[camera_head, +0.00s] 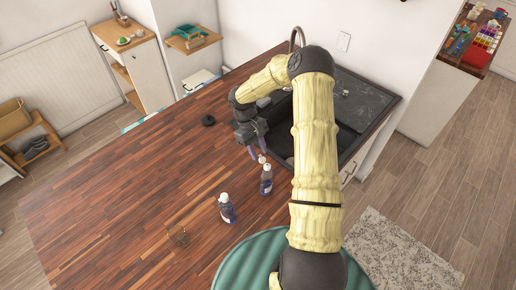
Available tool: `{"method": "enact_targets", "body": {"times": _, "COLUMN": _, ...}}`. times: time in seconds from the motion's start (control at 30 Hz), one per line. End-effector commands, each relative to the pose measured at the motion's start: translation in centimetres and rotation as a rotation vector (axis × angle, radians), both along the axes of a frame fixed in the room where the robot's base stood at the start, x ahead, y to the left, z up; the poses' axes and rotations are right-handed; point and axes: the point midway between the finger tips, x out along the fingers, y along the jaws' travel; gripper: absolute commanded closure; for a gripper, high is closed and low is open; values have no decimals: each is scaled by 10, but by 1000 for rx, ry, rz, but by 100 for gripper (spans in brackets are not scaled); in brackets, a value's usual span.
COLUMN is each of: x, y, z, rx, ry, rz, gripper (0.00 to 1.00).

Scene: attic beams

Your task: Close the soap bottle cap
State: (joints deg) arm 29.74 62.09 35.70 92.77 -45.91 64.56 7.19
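A clear soap bottle (266,184) with bluish-purple liquid stands upright on the wooden countertop (130,185), left of the sink. A small white cap piece (262,159) shows at its top; whether it is hinged open is too small to tell. A second similar bottle (228,211) with a white top stands upright to the left and nearer to me. My gripper (257,153) points down just above and behind the first bottle's top. Its two fingers look apart, with nothing clearly between them. Whether a fingertip touches the cap is not clear.
A dark sink (350,120) lies right of the bottles, partly hidden by my arm. A small black round object (208,121) lies farther back. The left counter is clear.

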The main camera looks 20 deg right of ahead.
Motion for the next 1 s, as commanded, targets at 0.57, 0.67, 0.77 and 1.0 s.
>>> {"method": "enact_targets", "body": {"times": 0.57, "x": -1, "y": -1, "z": 1, "rx": 3, "ry": -10, "rz": 0, "gripper": 100}}
{"method": "enact_targets", "body": {"times": 0.67, "x": -1, "y": -1, "z": 1, "rx": 8, "ry": -27, "rz": 1, "gripper": 100}}
{"method": "enact_targets", "body": {"times": 0.77, "x": -3, "y": -2, "z": 1, "rx": 17, "ry": -54, "rz": 0, "gripper": 100}}
{"method": "enact_targets", "body": {"times": 1.0, "x": -10, "y": -5, "z": 3, "rx": 57, "ry": -164, "rz": 0, "gripper": 100}}
